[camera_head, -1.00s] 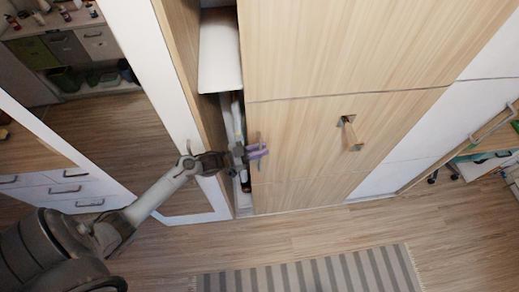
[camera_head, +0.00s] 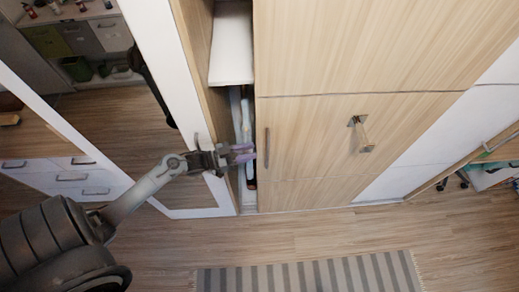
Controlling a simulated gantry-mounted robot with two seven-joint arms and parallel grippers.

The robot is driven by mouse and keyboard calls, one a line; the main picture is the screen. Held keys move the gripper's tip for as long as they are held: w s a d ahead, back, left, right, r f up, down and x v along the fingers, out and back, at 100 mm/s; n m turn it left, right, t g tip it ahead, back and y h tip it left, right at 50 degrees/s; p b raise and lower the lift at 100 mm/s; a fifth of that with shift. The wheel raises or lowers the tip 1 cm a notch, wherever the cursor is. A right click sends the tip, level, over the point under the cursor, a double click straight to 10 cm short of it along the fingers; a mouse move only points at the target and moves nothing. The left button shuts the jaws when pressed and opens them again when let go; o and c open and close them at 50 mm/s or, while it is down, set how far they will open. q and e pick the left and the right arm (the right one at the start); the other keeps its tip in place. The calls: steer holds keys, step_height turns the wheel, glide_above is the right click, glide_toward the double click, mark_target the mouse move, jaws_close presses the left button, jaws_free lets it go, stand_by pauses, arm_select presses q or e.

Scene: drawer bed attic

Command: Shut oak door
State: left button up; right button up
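The oak door (camera_head: 350,130) is the light wood front filling the centre and right of the view. A narrow gap at its left edge shows shelves and items inside the cabinet. A thin upright handle (camera_head: 267,146) sits near the door's left edge. My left gripper (camera_head: 248,154) is in front of the gap, just left of that handle. Its purple fingertips look apart with nothing seen between them. I cannot tell whether they touch the door. My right gripper is not in view.
A white-framed mirror door (camera_head: 208,170) stands left of the gap, with its own handle. A striped rug (camera_head: 315,275) lies on the wooden floor. A desk (camera_head: 490,165) stands at the far right.

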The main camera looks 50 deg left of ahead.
arm_select(q)
steer(key=v, duration=0.3)
steer(key=shift+s, duration=0.15)
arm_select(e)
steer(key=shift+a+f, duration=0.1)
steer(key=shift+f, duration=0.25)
